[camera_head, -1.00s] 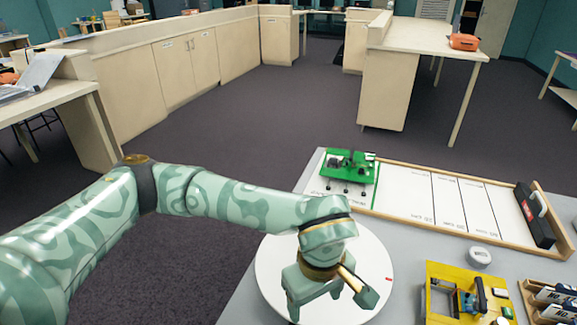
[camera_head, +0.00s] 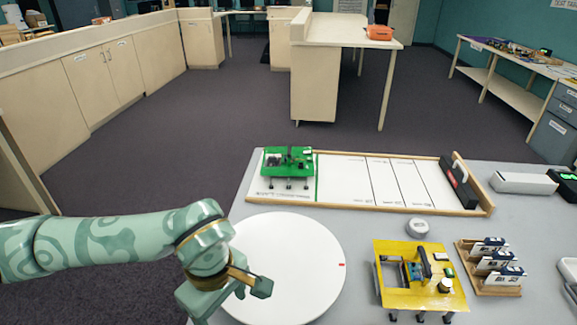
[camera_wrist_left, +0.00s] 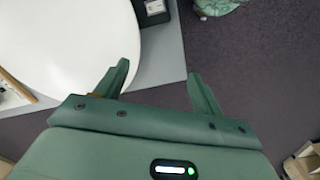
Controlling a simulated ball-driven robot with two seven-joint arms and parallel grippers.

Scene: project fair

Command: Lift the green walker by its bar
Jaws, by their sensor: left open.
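The green walker (camera_head: 287,162) stands on short legs at the left end of the long white track board, with small dark parts and an upright piece on top. Its bar is too small to make out clearly. My left gripper (camera_head: 252,287) is over the near left edge of the white round disc, well short of the walker and nearer to me. In the left wrist view my left gripper (camera_wrist_left: 160,85) has its two fingers apart with nothing between them; the walker is not recognisable there. My right gripper is not in view.
The white disc (camera_head: 300,265) lies on the grey table. A yellow walker (camera_head: 393,297) stands at the front right, beside a wooden rack (camera_head: 490,285) of cards. A small round white puck (camera_head: 417,226) lies between. The track board (camera_head: 345,185) carries a black handled block (camera_head: 460,185) at its right end.

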